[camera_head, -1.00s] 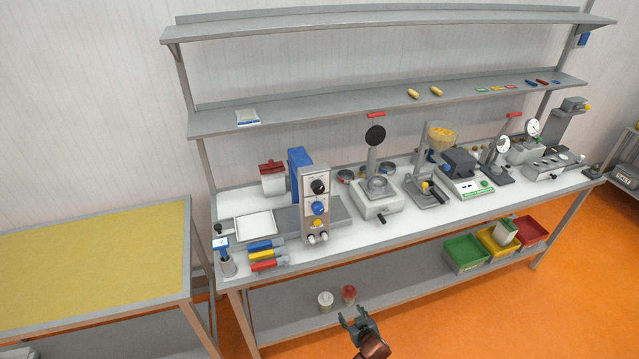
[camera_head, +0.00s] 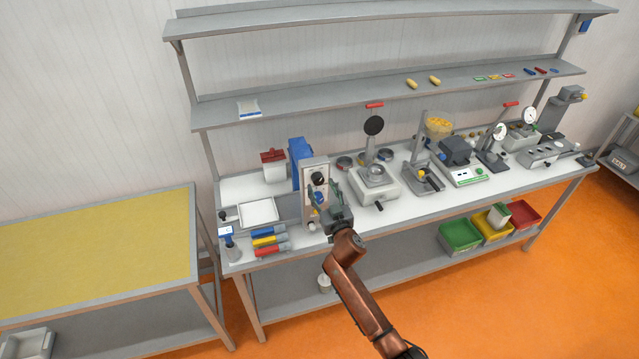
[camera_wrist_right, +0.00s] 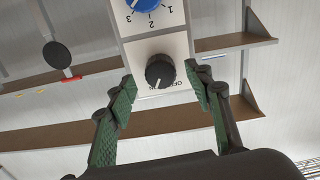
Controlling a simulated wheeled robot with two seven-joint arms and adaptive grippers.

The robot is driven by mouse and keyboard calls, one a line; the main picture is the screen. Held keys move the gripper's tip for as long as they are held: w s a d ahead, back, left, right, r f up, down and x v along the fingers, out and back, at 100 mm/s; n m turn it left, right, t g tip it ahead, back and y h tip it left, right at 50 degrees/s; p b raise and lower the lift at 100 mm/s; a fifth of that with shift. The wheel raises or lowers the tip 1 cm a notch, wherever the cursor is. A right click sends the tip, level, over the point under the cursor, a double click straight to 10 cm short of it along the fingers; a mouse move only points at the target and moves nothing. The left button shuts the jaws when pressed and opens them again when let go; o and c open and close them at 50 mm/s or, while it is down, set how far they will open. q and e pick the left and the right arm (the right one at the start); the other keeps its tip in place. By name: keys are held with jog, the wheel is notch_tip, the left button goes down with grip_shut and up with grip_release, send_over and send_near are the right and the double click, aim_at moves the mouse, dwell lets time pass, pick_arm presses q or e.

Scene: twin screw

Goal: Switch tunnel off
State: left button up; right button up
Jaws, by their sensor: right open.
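The grey panel box (camera_head: 307,215) stands on the bench with a black knob (camera_head: 318,178) at its top and a blue knob below. In the right wrist view, which shows the panel upside down, the black knob (camera_wrist_right: 160,70) sits beside partly readable OFF/ON lettering, with the blue numbered knob (camera_wrist_right: 140,3) at the top edge. I cannot tell which word the black knob's white mark points at. My right gripper (camera_head: 327,195) is in front of the panel. It is open, its green-padded fingers (camera_wrist_right: 160,80) on either side of the black knob, contact unclear. My left gripper is out of view.
Left of the panel are a white tray (camera_head: 259,212) and several coloured-handled tools (camera_head: 268,241). A press with a round black plate (camera_head: 373,125) stands close on the right. Shelves (camera_head: 400,90) run above. The yellow-topped table (camera_head: 90,245) is clear.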

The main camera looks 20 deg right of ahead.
jog(key=shift+w, duration=1.35)
jog(key=shift+c, duration=0.2)
jog(key=c, duration=1.1)
